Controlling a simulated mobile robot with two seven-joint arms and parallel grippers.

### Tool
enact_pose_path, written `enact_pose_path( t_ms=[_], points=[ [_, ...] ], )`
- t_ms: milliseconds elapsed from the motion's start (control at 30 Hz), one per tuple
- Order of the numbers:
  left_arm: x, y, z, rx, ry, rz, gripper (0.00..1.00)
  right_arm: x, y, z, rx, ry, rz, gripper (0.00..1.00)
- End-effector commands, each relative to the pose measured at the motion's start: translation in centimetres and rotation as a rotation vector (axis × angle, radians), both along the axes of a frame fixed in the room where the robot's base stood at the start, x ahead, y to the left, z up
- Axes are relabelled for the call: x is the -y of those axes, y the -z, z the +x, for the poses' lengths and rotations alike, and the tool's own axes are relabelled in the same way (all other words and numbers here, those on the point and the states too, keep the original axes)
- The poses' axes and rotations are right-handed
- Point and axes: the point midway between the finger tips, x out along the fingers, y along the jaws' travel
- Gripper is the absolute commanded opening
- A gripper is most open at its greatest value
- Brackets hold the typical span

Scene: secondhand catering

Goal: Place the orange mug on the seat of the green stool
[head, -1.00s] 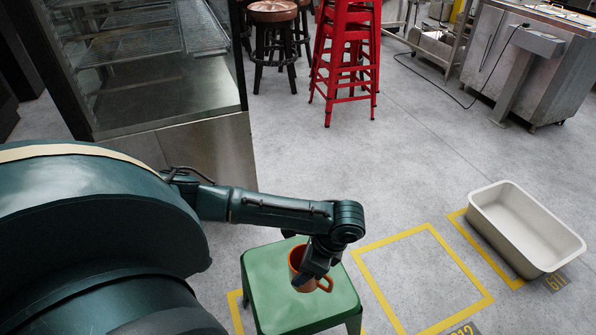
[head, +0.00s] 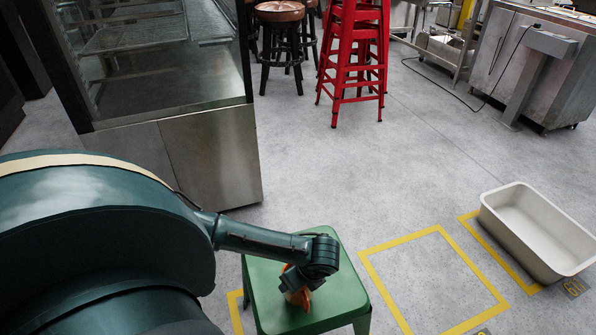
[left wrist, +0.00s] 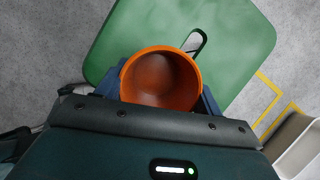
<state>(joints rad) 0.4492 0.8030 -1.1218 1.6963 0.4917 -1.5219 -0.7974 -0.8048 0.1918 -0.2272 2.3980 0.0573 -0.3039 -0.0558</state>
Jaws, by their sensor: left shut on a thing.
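The orange mug (head: 299,297) is over the seat of the green stool (head: 341,290). In the left wrist view the mug (left wrist: 162,78) is seen from above, its open mouth up and empty, with the green seat (left wrist: 235,45) and its dark slot behind it. My left gripper (head: 296,282) is shut on the mug, with its fingers on either side of it. The arm hides part of the mug in the head view, and I cannot tell whether its base touches the seat. My right gripper is in neither view.
A cream bin (head: 535,232) stands on the floor at the right, beside an empty yellow floor square (head: 432,283). A glass-and-steel display cabinet (head: 205,155) stands behind the stool at the left. Red stools (head: 352,60) and dark stools (head: 281,40) are farther back.

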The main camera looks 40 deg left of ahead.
Motion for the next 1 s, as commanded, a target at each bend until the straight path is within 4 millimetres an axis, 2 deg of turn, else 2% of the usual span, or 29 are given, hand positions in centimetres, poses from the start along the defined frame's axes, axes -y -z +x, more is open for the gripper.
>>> enact_pose_path(
  t_ms=[33,100,467,500,733,1000],
  points=[
    [0.02,1.15,0.0,-0.001,0.0,0.001,0.36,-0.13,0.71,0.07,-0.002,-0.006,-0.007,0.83],
    [-0.03,1.79,0.02,0.001,-0.001,0.001,0.36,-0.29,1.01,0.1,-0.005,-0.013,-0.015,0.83],
    [-0.02,2.02,0.02,0.001,-0.001,0.001,0.36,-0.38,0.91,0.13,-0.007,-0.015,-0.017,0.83],
    [-0.02,2.05,-0.01,0.001,-0.001,0.001,0.69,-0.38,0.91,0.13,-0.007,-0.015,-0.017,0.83],
    [-0.03,2.03,-0.03,0.001,-0.001,0.001,0.88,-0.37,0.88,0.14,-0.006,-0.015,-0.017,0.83],
    [-0.03,1.86,-0.01,0.001,-0.001,0.001,0.89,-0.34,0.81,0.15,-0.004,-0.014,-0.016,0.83]
  ],
)
